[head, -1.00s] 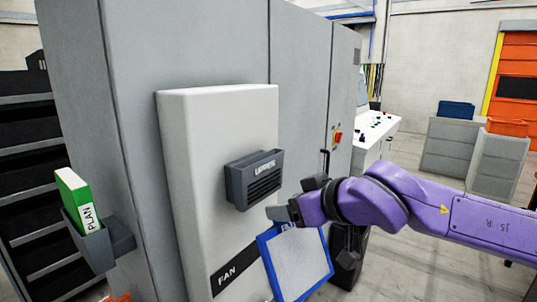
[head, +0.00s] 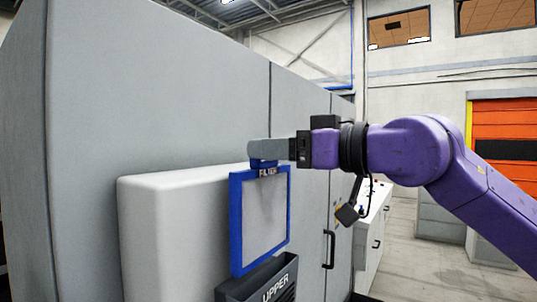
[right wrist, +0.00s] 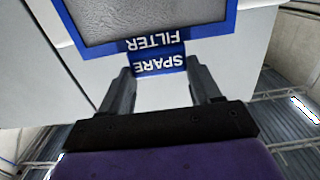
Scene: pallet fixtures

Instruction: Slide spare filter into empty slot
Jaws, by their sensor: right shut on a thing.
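The spare filter (head: 265,212) is a grey panel in a blue frame with a tab marked "FILTER". My right gripper (head: 262,156) is shut on its top tab and holds it hanging upright. In the right wrist view the tab (right wrist: 158,60) reads "SPARE FILTER" and lies between the two fingers (right wrist: 160,78). The dark slot holder marked "UPPER" (head: 262,286) is on the front of the white fan housing (head: 150,225). The filter's lower edge is just above or in front of the holder's top; I cannot tell which. The holder's opening is hidden. My left gripper is not in view.
The tall grey cabinet (head: 150,90) stands behind the housing, with a dark door handle (head: 328,250) to the right. A white console (head: 372,235) stands beyond it. There is open floor (head: 410,250) at the right.

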